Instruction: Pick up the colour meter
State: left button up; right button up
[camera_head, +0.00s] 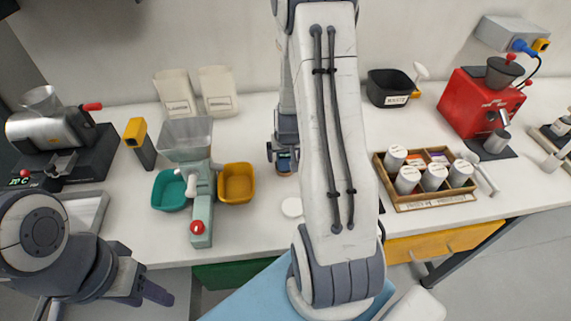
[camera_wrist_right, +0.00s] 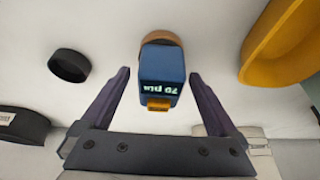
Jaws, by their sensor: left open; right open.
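A small blue meter (camera_wrist_right: 162,72) with a lit display and an orange tab stands in the middle of the right wrist view, a round brown part behind it. I take it to be the colour meter. In the head view, its blue body (camera_head: 284,163) shows just below my right gripper (camera_head: 283,150), partly hidden. In the right wrist view, my right gripper (camera_wrist_right: 160,76) is open, one finger on each side of the meter, with gaps visible. My left gripper (camera_head: 146,290) is open and empty in front of the table at lower left.
A green hand mill with a teal bowl (camera_head: 170,190) and a yellow bowl (camera_head: 237,184) stands left of the meter. A yellow-and-black device (camera_head: 140,142) is further left. My right arm hides the table's middle.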

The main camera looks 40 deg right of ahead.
jog(key=shift+w+d+f, duration=0.1)
jog(key=shift+w+f, duration=0.05)
jog(key=shift+f, duration=0.25)
grip_shut()
jog(key=shift+r, duration=0.1)
